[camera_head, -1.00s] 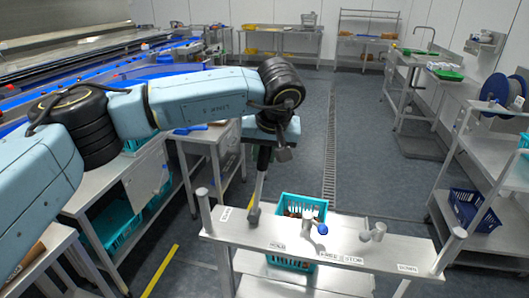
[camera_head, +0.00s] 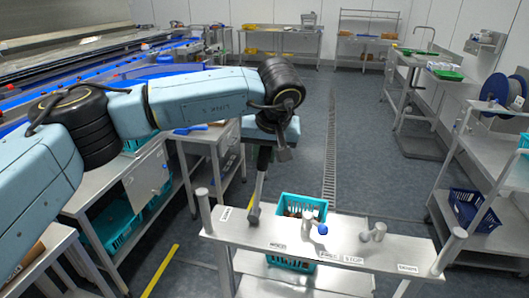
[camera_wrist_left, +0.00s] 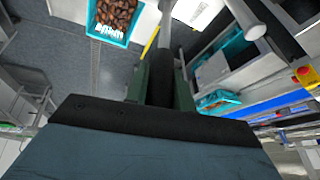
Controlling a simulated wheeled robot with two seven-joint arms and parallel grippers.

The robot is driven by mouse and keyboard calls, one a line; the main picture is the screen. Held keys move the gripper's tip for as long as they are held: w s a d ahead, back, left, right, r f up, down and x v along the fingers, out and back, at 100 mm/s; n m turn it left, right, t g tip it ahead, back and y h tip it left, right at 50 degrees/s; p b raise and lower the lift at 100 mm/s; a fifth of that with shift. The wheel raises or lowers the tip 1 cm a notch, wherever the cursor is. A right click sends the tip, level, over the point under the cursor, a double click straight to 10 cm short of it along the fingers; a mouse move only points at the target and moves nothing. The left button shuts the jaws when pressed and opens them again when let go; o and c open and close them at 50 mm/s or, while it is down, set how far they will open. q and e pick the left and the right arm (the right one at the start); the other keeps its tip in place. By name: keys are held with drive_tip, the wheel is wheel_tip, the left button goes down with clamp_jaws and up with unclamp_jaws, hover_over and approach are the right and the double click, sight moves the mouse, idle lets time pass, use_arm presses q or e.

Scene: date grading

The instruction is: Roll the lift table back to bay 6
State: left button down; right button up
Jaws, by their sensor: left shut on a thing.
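The lift table (camera_head: 228,224) stands right in front of me, its grey top bar carrying several small labels and a post at each end. A teal crate (camera_head: 303,199) with brown dates sits on it behind the bar; it also shows in the left wrist view (camera_wrist_left: 92,22). My left gripper (camera_head: 255,213) reaches down to the left part of the bar and is shut on a part of the table. In the left wrist view the fingers (camera_wrist_left: 160,85) close around a dark upright piece, mostly hidden. My right gripper is not in view. No bay 6 marking is readable.
A blue-knobbed lever (camera_head: 321,229) and a grey lever (camera_head: 376,233) stand on the bar. Steel benches (camera_head: 213,137) line the left, and a shelf cart (camera_head: 481,152) with a blue crate (camera_head: 472,208) stands at right. The floor (camera_head: 365,140) ahead is clear along a drain (camera_head: 329,165).

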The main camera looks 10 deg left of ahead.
use_arm(q)
drive_tip(key=d+p, duration=0.1)
drive_tip(key=d, duration=1)
drive_tip(key=shift+d, duration=0.35)
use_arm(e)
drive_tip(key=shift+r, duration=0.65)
use_arm(q)
drive_tip(key=shift+d, duration=0.1)
